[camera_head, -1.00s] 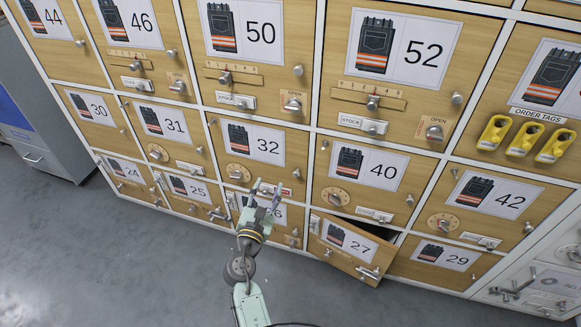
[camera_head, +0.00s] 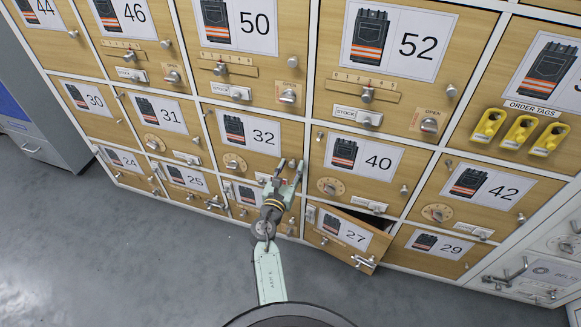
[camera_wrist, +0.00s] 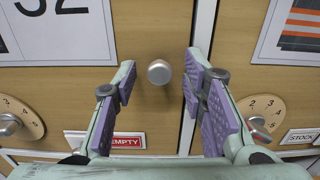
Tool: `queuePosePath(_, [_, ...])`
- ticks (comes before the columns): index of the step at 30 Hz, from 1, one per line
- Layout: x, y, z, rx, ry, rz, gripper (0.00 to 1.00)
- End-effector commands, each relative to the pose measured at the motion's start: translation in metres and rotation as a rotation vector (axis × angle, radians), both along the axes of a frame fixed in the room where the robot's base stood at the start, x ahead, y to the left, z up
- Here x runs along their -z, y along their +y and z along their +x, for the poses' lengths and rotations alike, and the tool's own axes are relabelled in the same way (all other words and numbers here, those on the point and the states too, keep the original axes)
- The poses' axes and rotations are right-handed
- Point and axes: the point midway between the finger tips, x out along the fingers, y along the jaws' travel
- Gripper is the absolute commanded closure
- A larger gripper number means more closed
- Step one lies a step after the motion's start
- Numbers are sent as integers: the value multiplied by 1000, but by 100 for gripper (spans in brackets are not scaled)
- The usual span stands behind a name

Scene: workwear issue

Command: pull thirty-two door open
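The thirty-two door (camera_head: 267,165) is a shut light-wood locker door with a white label marked 32 and a dial at its lower left. Its small round metal knob (camera_wrist: 159,72) shows near the door's right edge in the wrist view. My gripper (camera_wrist: 160,90) is open, with purple-padded fingers to the left and right of the knob. Gaps show between the knob and both pads. In the head view my gripper (camera_head: 290,172) is at the door's lower right, and its fingers partly hide the knob area.
The 27 door (camera_head: 341,238) below right stands ajar and juts outward. The 40 door (camera_head: 385,187) to the right is shut, with its dial and knob. A red EMPTY tag (camera_wrist: 105,140) is low on the thirty-two door. The grey floor (camera_head: 120,260) is clear at left.

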Motion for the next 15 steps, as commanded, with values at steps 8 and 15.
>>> queuePosePath(8, [0, -1, 3, -1, 0, 1, 61])
queuePosePath(15, [0, -1, 3, -1, 0, 1, 74])
